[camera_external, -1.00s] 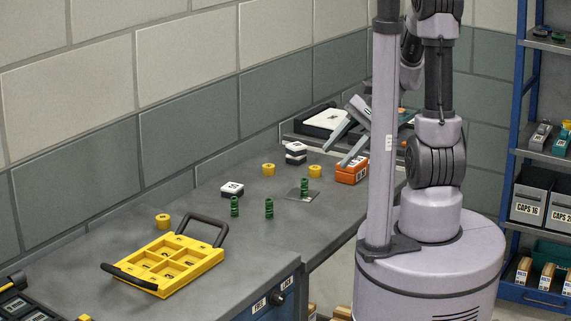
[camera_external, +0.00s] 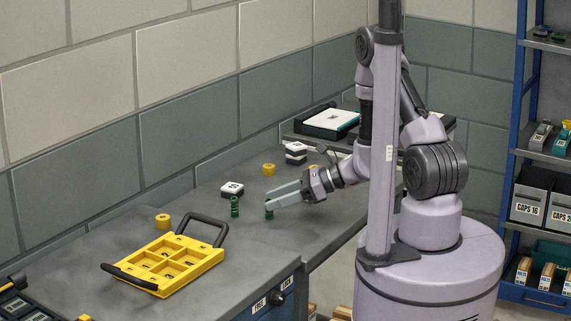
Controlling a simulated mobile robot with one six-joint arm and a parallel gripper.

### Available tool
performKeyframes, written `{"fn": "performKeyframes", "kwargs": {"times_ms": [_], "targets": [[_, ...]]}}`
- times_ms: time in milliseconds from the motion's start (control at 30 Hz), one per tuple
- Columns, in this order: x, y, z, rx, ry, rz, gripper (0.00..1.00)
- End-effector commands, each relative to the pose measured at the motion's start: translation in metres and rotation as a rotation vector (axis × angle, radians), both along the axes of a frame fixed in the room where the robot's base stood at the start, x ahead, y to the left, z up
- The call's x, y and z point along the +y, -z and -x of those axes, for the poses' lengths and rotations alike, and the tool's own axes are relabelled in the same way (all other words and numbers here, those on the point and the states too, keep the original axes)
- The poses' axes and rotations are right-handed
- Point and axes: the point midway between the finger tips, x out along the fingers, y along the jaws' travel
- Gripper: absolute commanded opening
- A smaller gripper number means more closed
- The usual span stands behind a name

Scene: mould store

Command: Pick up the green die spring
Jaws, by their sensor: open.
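Several small green die springs stand on the grey bench. One (camera_external: 235,206) stands upright and clear of my gripper, next to a white-topped block. Another (camera_external: 269,213) is at the tips of my gripper (camera_external: 269,200), with its lower part showing below the fingers. My gripper reaches in from the right, low over the bench, with its jaws open. Whether the fingers touch that spring I cannot tell. A third spring, seen earlier on a thin plate, is now hidden behind my gripper.
A yellow compartment tray (camera_external: 205,259) with dark handles lies at the front left. Yellow rings (camera_external: 163,221) (camera_external: 268,169) and black-and-white blocks (camera_external: 232,189) (camera_external: 296,149) stand around the bench. A white-topped dark box (camera_external: 329,120) is at the back. The bench between tray and springs is clear.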

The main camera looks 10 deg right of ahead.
Motion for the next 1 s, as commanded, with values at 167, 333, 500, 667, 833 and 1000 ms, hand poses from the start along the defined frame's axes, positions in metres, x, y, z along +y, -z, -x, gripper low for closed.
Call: {"fn": "performKeyframes", "kwargs": {"times_ms": [167, 333, 500, 667, 833, 1000], "targets": [[0.033, 0.016, 0.001, -0.001, -0.006, 0.000, 0.44], [0.048, 0.019, -0.004, -0.001, -0.001, 0.000, 0.44], [0.047, 0.018, -0.004, -0.001, -0.001, 0.000, 0.44], [0.047, 0.018, -0.004, -0.001, -0.001, 0.000, 0.12], [0.047, 0.018, -0.004, -0.001, -0.001, 0.000, 0.00], [0.047, 0.018, -0.004, -0.001, -0.001, 0.000, 0.00]]}}
